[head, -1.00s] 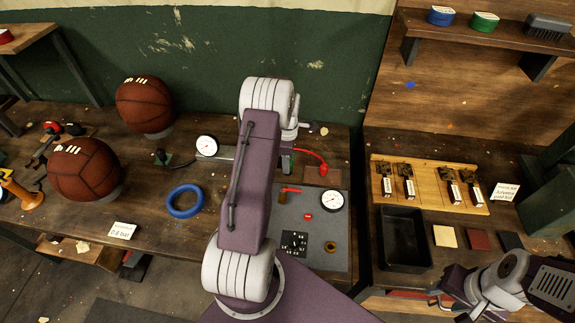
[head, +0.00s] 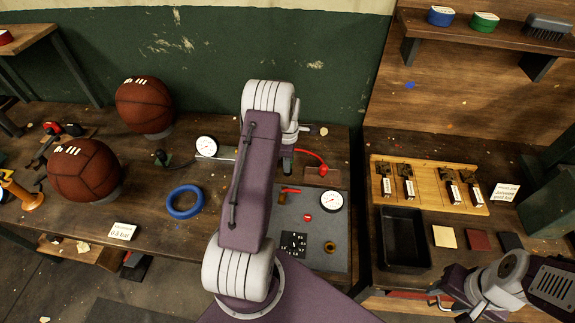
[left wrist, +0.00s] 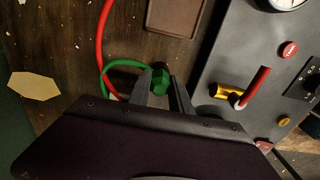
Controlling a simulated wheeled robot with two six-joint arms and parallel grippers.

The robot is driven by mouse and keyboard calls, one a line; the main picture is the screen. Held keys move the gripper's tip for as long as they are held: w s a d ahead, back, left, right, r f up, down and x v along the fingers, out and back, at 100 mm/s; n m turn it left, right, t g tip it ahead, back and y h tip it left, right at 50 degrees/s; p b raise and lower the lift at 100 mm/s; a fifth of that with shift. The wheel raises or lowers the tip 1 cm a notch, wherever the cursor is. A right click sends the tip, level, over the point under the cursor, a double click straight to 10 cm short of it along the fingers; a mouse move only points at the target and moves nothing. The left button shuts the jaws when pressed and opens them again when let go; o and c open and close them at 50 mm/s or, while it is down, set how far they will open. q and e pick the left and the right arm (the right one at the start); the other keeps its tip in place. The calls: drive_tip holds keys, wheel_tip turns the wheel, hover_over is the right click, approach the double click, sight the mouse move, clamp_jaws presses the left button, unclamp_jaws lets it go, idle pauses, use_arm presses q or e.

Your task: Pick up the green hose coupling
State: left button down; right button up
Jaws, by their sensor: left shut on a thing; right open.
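The green hose coupling (left wrist: 160,80) is a small faceted piece at the end of a green hose (left wrist: 122,80) in the left wrist view. My left gripper (left wrist: 162,84) is shut on it, with one dark finger on each side. In the head view my left arm hides the coupling, and only a dark part of the left gripper (head: 287,164) shows beside the red hose (head: 312,155). Whether the coupling touches the bench cannot be told.
A grey panel (head: 334,258) with a gauge (head: 331,201) and a red-handled brass valve (left wrist: 230,91) lies close beside the left gripper. A brown tray (left wrist: 174,22) is behind it. A blue ring (head: 185,202) and two balls (head: 84,171) are at left.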

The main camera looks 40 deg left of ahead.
use_arm(q)
wheel_tip(320, 180, up, 3)
drive_tip(key=shift+w+f+b, duration=0.1)
drive_tip(key=shift+b, duration=0.25)
drive_tip(key=d+r+b, duration=0.1)
drive_tip(key=d+r, duration=0.6)
drive_tip(key=d, duration=0.4)
drive_tip(key=shift+w+d+r+b, duration=0.2)
drive_tip(key=shift+w+d+b, duration=0.1)
drive_tip(key=shift+d+b, duration=0.1)
